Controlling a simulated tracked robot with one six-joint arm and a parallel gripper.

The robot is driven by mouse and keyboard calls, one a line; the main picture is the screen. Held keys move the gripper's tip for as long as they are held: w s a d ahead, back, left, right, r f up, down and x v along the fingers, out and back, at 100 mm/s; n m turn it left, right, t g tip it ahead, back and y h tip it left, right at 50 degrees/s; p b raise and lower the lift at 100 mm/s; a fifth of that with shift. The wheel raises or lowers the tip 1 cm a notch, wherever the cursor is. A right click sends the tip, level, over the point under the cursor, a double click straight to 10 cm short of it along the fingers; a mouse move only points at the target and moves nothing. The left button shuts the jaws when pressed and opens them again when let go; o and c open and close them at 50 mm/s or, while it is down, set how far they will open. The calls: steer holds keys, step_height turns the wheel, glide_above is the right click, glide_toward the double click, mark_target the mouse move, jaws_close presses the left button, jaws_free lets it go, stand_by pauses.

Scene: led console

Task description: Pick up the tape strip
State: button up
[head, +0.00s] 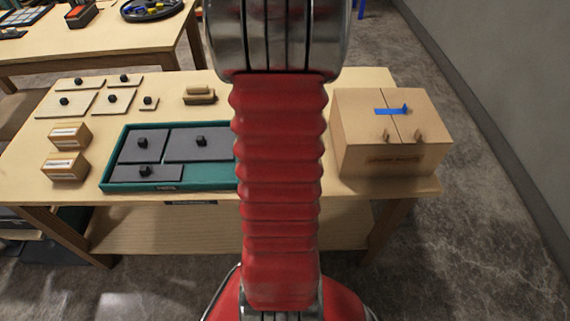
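A blue tape strip (388,112) lies across the seam on top of a brown box (362,150) at the right end of the table. A small dark blue tab or knob stands up at the strip's right end. Two small tan knobs stand on the box top in front of the strip. My gripper is not in view; only my red and grey arm shows, rising through the middle of the picture and hiding part of the table left of the box.
The wooden table (215,85) also holds a teal tray (110,186) with dark knobbed panels, several pale knobbed plates, a wooden block (200,95) and two small boxes at left. A grey wall (495,60) is at right, with open floor between it and the table.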

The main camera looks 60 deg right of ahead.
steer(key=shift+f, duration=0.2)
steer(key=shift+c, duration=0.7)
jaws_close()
